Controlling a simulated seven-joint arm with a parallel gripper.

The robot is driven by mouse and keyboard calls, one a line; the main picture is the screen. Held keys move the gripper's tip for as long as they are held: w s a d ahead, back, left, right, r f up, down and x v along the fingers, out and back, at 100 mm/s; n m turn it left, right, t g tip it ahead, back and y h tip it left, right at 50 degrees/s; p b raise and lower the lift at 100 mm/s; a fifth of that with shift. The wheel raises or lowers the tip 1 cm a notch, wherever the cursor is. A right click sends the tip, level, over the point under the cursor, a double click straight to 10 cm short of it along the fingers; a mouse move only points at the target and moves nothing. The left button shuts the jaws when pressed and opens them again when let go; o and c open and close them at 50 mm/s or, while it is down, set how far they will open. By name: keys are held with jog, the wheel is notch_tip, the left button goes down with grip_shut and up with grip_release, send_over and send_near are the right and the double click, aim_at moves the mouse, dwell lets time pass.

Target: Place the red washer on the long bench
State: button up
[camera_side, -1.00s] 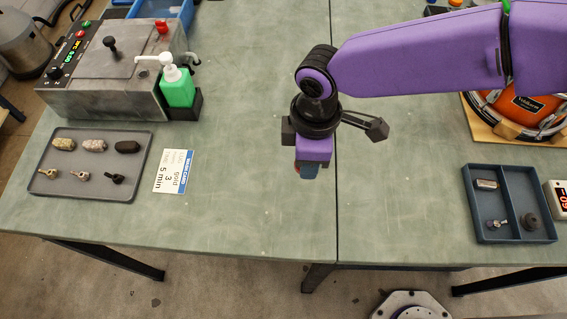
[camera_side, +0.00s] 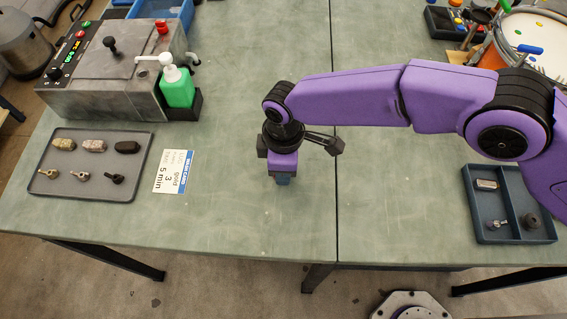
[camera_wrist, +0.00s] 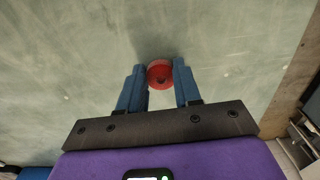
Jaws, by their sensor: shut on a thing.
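My gripper (camera_wrist: 159,80) is shut on the red washer (camera_wrist: 160,72), which sits between the two blue fingertips in the wrist view. In the side view my gripper (camera_side: 282,180) points down over the green long bench (camera_side: 235,215), left of the seam between the bench tops. The washer is hidden there behind the fingers. A dark shadow lies close by the washer in the wrist view. I cannot tell whether the washer touches the bench top.
A grey tray (camera_side: 62,190) with several small parts, a printed card (camera_side: 173,172) and a green pump bottle (camera_side: 177,88) are to the left. A blue divided tray (camera_side: 510,205) is at right, and a drum (camera_side: 527,42) at back right. The bench around my gripper is clear.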

jog(key=shift+f, duration=0.2)
jog(key=o, duration=1.1)
notch_tip(320, 180, up, 17)
jog(key=shift+s+a+r, duration=0.1)
jog(key=shift+r, duration=0.1)
